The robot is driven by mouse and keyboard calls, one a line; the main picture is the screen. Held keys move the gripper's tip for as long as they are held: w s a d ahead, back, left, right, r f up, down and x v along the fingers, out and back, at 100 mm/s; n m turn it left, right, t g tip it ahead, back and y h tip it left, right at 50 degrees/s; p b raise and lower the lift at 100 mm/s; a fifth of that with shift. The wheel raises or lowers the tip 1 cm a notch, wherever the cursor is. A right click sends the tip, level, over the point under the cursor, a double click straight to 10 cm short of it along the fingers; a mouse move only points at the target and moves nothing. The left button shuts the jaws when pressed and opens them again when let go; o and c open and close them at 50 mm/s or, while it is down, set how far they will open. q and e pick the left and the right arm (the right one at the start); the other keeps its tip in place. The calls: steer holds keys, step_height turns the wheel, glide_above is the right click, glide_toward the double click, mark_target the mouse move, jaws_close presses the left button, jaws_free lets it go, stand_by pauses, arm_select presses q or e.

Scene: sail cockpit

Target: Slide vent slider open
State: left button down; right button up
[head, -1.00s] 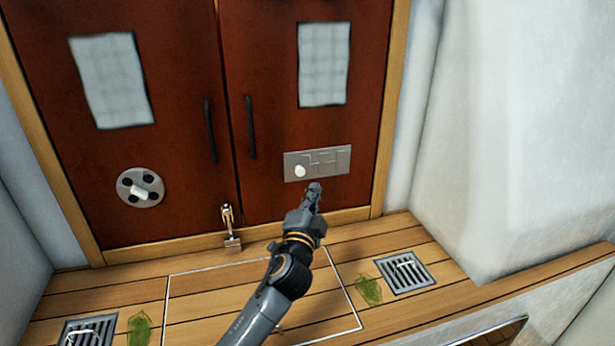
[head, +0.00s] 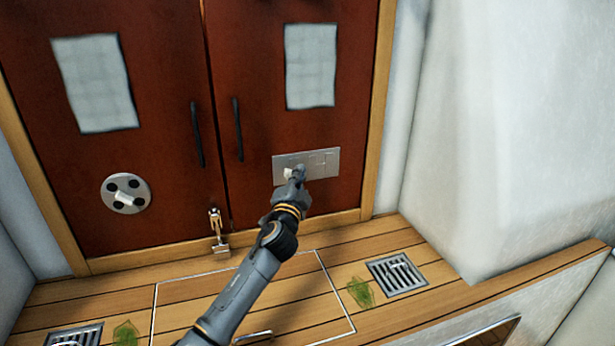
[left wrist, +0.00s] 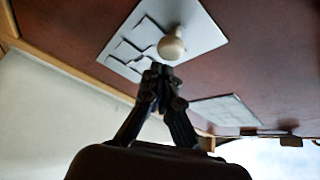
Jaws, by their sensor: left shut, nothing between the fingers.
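The vent slider is a metal plate (head: 325,162) with slot outlines, low on the right red-brown door. Its pale round knob (head: 289,173) is at the plate's left end. The plate (left wrist: 205,30) and knob (left wrist: 172,47) also show in the left wrist view. My left gripper (head: 297,176) is at the knob and partly covers it in the head view. In the left wrist view its shut fingertips (left wrist: 160,72) are just beside the knob, with nothing between them. I cannot tell whether they touch it. My right gripper is not in view.
The left door has a round vent (head: 125,194) with a handle. A metal latch (head: 218,228) stands at the doors' foot. Dark door handles (head: 238,128) flank the seam. The wooden deck has a drain grate (head: 397,273) and green scraps (head: 361,292). A white wall rises at right.

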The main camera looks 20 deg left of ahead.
arm_select(q)
steer(key=shift+s+a+f, duration=0.2)
steer(key=shift+a+f, duration=0.05)
steer(key=shift+a, duration=0.1)
steer(key=shift+s+a, duration=0.2)
steer(key=shift+a, duration=0.15)
steer(key=shift+s+a+r+p, duration=0.15)
steer(key=shift+s+a+p, duration=0.55)
steer(key=shift+a, duration=0.2)
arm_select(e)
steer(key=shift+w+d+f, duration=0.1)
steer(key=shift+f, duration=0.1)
